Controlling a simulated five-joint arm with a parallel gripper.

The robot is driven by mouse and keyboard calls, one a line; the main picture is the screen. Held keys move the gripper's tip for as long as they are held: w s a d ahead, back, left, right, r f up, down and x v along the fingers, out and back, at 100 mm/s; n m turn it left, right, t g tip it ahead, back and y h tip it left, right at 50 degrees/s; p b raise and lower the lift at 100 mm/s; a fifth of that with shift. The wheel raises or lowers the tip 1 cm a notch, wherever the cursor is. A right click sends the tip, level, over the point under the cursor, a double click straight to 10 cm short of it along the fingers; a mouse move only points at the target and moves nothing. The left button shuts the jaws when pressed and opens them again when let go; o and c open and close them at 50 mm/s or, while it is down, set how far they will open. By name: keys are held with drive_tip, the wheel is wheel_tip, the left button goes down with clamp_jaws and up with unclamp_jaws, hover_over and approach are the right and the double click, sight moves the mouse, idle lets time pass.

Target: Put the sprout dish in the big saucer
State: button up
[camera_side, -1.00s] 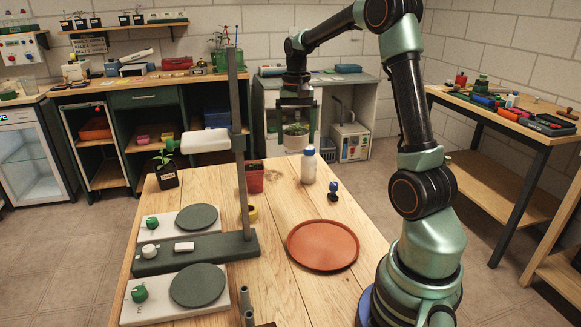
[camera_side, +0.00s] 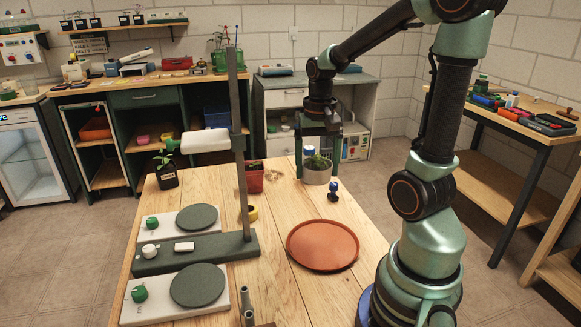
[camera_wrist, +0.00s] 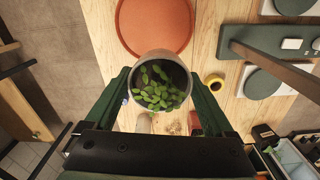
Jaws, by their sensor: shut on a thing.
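The sprout dish (camera_side: 317,173) is a pale round pot with small green leaves. My gripper (camera_side: 318,155) is shut on it and holds it upright above the back right of the wooden table. In the wrist view the dish (camera_wrist: 157,82) sits between the two green fingers of my gripper (camera_wrist: 160,95), its leaves and dark soil showing. The big saucer (camera_side: 323,246) is a flat, round terracotta dish lying empty on the table, nearer the side camera than the sprout dish. It also shows at the top of the wrist view (camera_wrist: 155,22).
A blue-capped bottle (camera_side: 309,151) stands partly hidden behind the dish. A blue-knobbed stamp (camera_side: 333,190) stands between dish and saucer. A dark post (camera_side: 243,160) with a lamp rises left of the saucer. A yellow ring (camera_side: 249,213) and a red pot (camera_side: 252,178) stand nearby.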

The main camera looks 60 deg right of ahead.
sight(313, 234)
wheel_tip(313, 234, down, 17)
drive_tip(key=shift+r, duration=0.15)
idle(0.4)
drive_tip(key=o, duration=1.2)
drive_tip(key=shift+c, duration=0.2)
